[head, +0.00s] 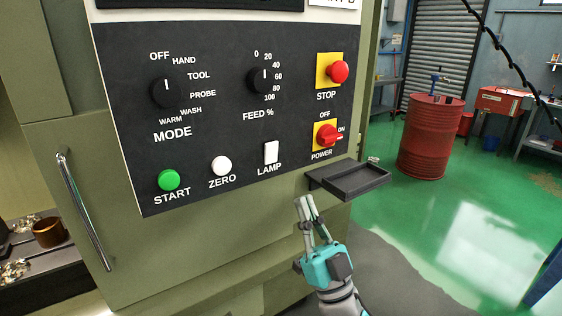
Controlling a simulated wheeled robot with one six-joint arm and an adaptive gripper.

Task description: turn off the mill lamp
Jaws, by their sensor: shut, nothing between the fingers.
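The mill's black control panel (215,110) fills the upper middle of the head view. The white lamp switch (271,152) sits low on it, above the label LAMP. I cannot tell from here which way the switch is rocked. My gripper (305,203) is below and a little right of the lamp switch, apart from the panel. Its fingers are shut, empty and point up. Nothing hides the switch.
The white zero button (221,166) and green start button (169,180) are left of the switch. The red power knob (327,136) and stop button (338,72) are right. A small black tray (353,181) juts out beside my gripper. A door handle (84,211) stands left.

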